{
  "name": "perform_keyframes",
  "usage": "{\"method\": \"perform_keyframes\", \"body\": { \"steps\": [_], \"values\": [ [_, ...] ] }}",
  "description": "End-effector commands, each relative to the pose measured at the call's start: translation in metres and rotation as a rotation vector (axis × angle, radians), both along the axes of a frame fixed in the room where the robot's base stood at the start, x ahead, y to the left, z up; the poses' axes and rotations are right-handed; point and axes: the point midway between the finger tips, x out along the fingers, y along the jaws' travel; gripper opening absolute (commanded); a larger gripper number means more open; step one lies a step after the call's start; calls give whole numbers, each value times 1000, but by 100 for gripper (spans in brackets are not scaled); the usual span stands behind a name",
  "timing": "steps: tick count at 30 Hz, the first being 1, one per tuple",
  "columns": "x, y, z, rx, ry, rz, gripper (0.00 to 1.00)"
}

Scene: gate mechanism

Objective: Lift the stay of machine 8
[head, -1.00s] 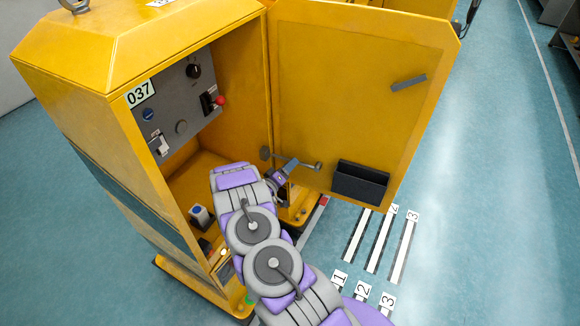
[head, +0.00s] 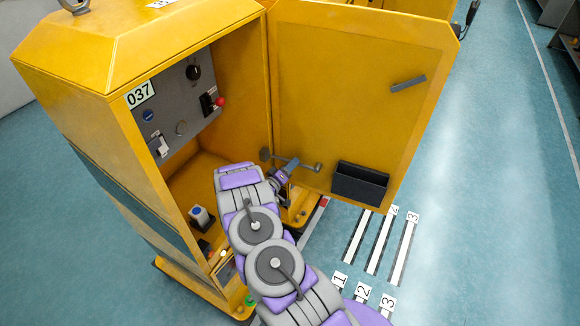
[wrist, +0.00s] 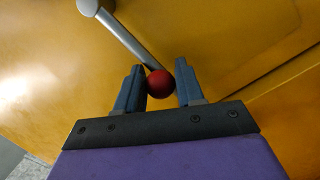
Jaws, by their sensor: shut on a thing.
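The stay (head: 300,163) is a thin grey metal bar by the lower part of the open yellow door, near the hinge side. In the wrist view its rod (wrist: 128,38) runs from a round grey pivot at upper left down to a red ball knob (wrist: 160,84). My gripper (wrist: 159,75) is shut on the red knob, which sits between its two blue-grey fingers. In the head view my gripper (head: 286,170) is at the stay, and the knob is hidden there. The yellow cabinet (head: 120,75) carries a plate reading 037; I see no full 8 label.
The yellow door (head: 350,90) stands wide open with a dark pocket (head: 360,183) low on it. A grey control panel (head: 178,105) with a red-knobbed lever is inside the cabinet. Numbered floor strips (head: 378,240) lie right of my arm. Floor further right is clear.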

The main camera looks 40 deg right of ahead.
Motion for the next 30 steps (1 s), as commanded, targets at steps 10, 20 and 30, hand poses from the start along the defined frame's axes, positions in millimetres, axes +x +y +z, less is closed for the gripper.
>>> {"method": "perform_keyframes", "body": {
  "steps": [10,20,30],
  "values": [
    [1,2,-3,7,0,4,0],
    [0,2,9,59,-96,4,0],
    [-5,-1,35,181,-326,4,0]
  ]
}}
